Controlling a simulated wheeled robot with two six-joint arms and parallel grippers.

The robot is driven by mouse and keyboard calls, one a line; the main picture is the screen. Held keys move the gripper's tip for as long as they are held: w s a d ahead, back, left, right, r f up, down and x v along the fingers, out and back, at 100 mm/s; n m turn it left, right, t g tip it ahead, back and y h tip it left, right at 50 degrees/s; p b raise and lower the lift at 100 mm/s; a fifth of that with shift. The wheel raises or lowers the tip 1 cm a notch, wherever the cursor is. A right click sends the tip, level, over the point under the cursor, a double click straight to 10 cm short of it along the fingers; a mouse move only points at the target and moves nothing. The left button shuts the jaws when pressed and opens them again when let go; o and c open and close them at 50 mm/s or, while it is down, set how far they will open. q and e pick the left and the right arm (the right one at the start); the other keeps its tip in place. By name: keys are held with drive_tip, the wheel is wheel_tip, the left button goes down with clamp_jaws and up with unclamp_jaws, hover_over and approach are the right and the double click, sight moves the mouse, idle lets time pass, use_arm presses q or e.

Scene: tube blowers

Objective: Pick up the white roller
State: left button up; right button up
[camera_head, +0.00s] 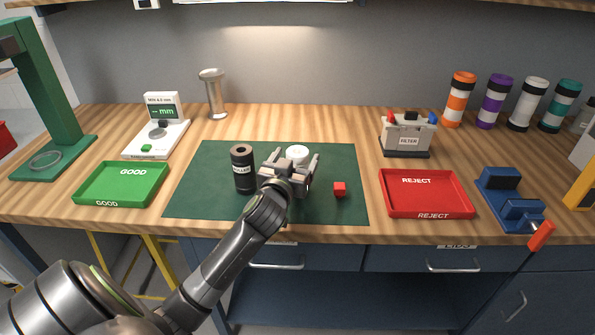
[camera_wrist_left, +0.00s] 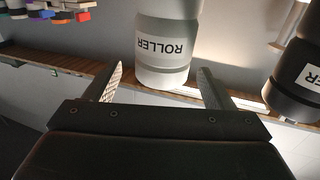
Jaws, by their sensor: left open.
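The white roller (camera_head: 297,153) stands on the green mat (camera_head: 212,205) in the head view, mostly hidden behind my left gripper. In the left wrist view the white roller (camera_wrist_left: 165,45) appears large, with a "ROLLER" label, between and beyond the two fingertips. My left gripper (camera_head: 291,164) is open, with a finger towards each side of the roller; I cannot tell whether they touch it. The gripper also shows in the wrist view (camera_wrist_left: 160,85). My right gripper is not in view.
A black roller (camera_head: 243,170) stands close left of my gripper, and a small red cube (camera_head: 340,189) lies to its right. A green GOOD tray (camera_head: 104,203) is at left, a red REJECT tray (camera_head: 472,208) at right. A FILTER box (camera_head: 408,141) stands behind.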

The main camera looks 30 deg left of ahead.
sight(299, 151)
use_arm(q)
drive_tip(key=shift+p+x, duration=0.35)
drive_tip(key=shift+x, duration=1.85)
drive_tip(key=shift+a, duration=0.1)
drive_tip(key=shift+c, duration=0.3)
drive_tip(key=c, duration=1.5)
